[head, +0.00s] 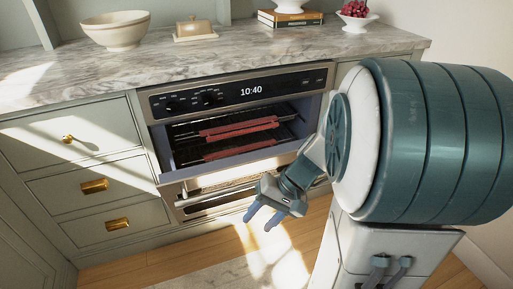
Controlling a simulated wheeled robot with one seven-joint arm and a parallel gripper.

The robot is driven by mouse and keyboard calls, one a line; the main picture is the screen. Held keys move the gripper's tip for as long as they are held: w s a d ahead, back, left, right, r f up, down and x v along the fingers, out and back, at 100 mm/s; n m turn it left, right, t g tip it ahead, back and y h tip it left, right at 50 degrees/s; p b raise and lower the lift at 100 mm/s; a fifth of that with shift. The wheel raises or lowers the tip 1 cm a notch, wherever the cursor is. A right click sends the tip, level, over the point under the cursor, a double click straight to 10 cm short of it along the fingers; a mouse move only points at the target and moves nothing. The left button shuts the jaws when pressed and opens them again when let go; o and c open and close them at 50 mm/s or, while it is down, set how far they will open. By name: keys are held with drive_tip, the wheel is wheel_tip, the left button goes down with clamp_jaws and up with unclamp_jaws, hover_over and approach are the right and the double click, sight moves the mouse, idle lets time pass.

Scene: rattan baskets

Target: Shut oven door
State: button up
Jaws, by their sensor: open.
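The oven (158,107) is built into the cabinets under the counter, with a lit display reading 10:40. Its cavity is exposed, showing racks with red front strips (238,130). The oven door (178,181) is open, tipped down and outward from the front. Its right part is partly hidden by my arm. My gripper (263,219) is in front of and below the door's right part, with its two blue fingers apart and pointing down. Nothing is between the fingers. I cannot tell whether the gripper or wrist touches the door.
Drawers with brass handles (95,186) are left of the oven. The marble counter (240,62) holds a white bowl (115,33), a butter dish (194,31), books (290,18) and a fruit stand (356,18). The wooden floor (150,262) in front is clear, with a rug (225,272).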

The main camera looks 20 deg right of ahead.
drive_tip(key=w+d+f+m+t+b, duration=0.2)
drive_tip(key=w+d+f+m+t, duration=0.1)
drive_tip(key=d+t, duration=0.3)
drive_tip(key=w+d+f+m+t+b, duration=0.3)
drive_tip(key=d+m+t, duration=0.1)
drive_tip(key=d, duration=0.5)
drive_tip(key=w+d+f+m+t+b, duration=0.25)
drive_tip(key=d+f+t, duration=0.2)
drive_tip(key=d, duration=0.25)
drive_tip(key=b+x, duration=0.1)
drive_tip(key=x, duration=0.3)
drive_tip(key=b+x, duration=0.1)
drive_tip(key=x, duration=0.4)
drive_tip(key=r+b+x, duration=0.1)
drive_tip(key=x, duration=0.3)
drive_tip(key=shift+w, duration=0.5)
